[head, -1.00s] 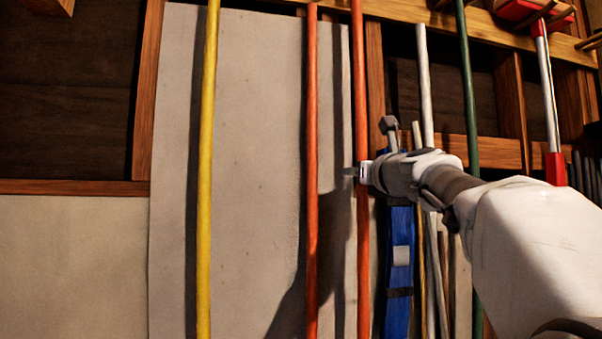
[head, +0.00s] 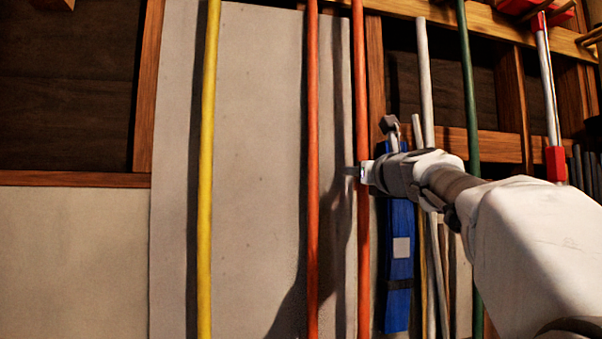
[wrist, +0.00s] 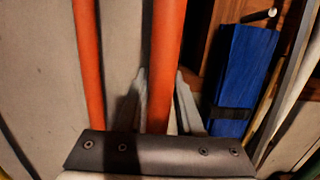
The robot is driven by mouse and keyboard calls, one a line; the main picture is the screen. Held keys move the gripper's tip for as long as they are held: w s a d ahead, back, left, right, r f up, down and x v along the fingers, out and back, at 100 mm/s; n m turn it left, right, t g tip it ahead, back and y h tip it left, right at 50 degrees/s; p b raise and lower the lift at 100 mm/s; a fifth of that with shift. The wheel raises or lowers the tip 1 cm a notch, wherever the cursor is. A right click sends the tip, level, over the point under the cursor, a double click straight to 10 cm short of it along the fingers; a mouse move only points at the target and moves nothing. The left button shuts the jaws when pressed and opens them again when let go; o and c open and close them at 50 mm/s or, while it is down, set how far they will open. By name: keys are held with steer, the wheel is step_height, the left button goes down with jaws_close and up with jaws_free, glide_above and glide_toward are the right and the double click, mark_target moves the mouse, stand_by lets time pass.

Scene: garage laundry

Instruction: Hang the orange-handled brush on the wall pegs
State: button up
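Two long orange handles run up and down in the head view, a left one (head: 312,200) and a right one (head: 362,90). Which one belongs to the brush I cannot tell; no brush head shows. My gripper (head: 361,172) is at the right handle, about halfway up the picture. In the wrist view the right handle (wrist: 165,50) passes between my two fingers (wrist: 160,90), one on each side. Whether they press on it I cannot tell. The left handle (wrist: 87,60) is outside the fingers. The brush's pegs cannot be made out.
A yellow pole (head: 207,150) stands left. A blue strapped object (head: 399,270) hangs close beneath my arm, with white poles (head: 426,80) and a green pole (head: 467,80) to its right. A wooden rail (head: 420,12) crosses the top. A pale panel (head: 250,120) is behind.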

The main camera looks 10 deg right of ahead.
steer(key=o, duration=0.3)
steer(key=shift+o, duration=0.2)
steer(key=shift+f, duration=0.1)
steer(key=s+f, duration=0.1)
steer(key=s, duration=1.6)
steer(key=shift+s+d+f+b, duration=0.15)
steer(key=shift+d+f+b, duration=0.1)
steer(key=shift+f+b, duration=0.2)
steer(key=s+a+f+n+g+y, duration=0.15)
steer(key=a+f+n+g, duration=0.35)
steer(key=f+n, duration=0.6)
steer(key=s+a+f+n+g+y, duration=0.1)
steer(key=s+a+f+n+g, duration=0.2)
steer(key=a+f+n, duration=0.75)
steer(key=s+d+f+n+g+h, duration=0.1)
steer(key=s+f+n+g, duration=0.1)
steer(key=f, duration=0.5)
steer(key=s+d+f+n+g+h, duration=0.1)
steer(key=s+f+n+g, duration=0.1)
steer(key=s+f+n, duration=0.3)
steer(key=s+d+f+n+g+h, duration=0.1)
steer(key=s+f+n, duration=0.3)
steer(key=f+n, duration=0.3)
step_height(320, 180, down, 2)
steer(key=shift+s+f+g, duration=0.1)
steer(key=shift+s+g, duration=0.05)
steer(key=shift+g, duration=0.25)
